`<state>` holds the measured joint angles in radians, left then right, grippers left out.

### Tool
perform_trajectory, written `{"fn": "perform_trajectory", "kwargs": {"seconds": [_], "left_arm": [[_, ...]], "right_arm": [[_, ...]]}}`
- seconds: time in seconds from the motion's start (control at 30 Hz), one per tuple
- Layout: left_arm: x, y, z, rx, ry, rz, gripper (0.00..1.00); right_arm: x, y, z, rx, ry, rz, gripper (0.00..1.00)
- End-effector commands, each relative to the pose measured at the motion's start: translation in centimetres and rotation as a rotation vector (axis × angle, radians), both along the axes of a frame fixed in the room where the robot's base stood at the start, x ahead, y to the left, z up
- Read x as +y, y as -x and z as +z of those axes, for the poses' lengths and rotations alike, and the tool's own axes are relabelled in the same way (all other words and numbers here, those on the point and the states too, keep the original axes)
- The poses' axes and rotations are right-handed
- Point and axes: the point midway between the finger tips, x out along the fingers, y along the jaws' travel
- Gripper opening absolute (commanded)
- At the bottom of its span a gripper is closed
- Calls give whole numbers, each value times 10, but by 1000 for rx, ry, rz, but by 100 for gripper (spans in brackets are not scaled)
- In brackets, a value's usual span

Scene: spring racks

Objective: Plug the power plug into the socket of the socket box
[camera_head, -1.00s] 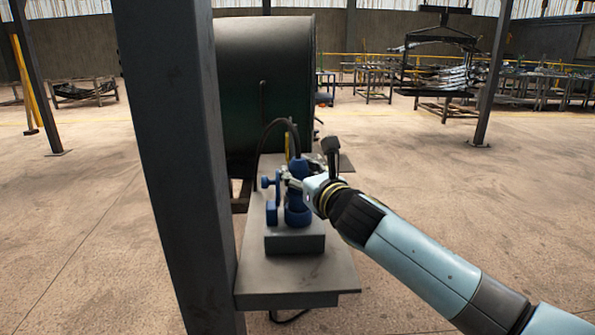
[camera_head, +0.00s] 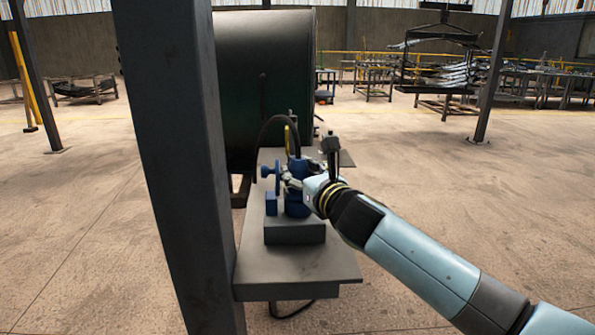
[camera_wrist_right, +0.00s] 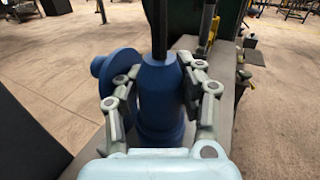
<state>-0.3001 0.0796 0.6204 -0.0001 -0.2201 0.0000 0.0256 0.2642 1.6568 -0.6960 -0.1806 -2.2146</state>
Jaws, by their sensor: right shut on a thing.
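The blue power plug (camera_head: 299,166), with a black cable rising from its top, stands upright over the blue socket (camera_head: 296,207) of the grey socket box (camera_head: 295,233). My right gripper (camera_head: 290,183) is shut around the plug from the right. In the right wrist view the gripper's fingers (camera_wrist_right: 160,70) clasp both sides of the plug (camera_wrist_right: 160,88). The plug lines up with the socket and appears to meet it; how deep it sits is hidden by the fingers. My left gripper is not in view.
The box sits on a grey shelf (camera_head: 298,268) beside a dark steel post (camera_head: 180,170). A blue round part (camera_head: 267,171) stands left of the plug. A large dark drum (camera_head: 262,85) is behind. Open floor lies to the right.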

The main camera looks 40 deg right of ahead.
Motion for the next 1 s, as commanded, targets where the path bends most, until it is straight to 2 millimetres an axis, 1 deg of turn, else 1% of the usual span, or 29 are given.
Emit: {"fn": "perform_trajectory", "kwargs": {"seconds": [0.2,0.23,0.47,0.5,0.8,0.87,0.97,1.0], "left_arm": [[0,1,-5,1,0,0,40],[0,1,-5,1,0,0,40],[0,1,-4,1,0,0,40],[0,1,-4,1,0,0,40],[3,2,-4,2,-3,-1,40],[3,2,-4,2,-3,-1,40],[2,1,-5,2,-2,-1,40],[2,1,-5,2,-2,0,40]], "right_arm": [[0,0,-6,-1,-1,0,0],[0,0,-6,-1,-1,0,36],[0,0,-5,0,-1,0,66],[0,0,-5,0,-1,0,68],[0,2,-6,2,0,0,68],[1,7,-7,3,0,0,68],[2,22,-7,3,1,0,68],[4,31,-7,3,3,1,68]]}}
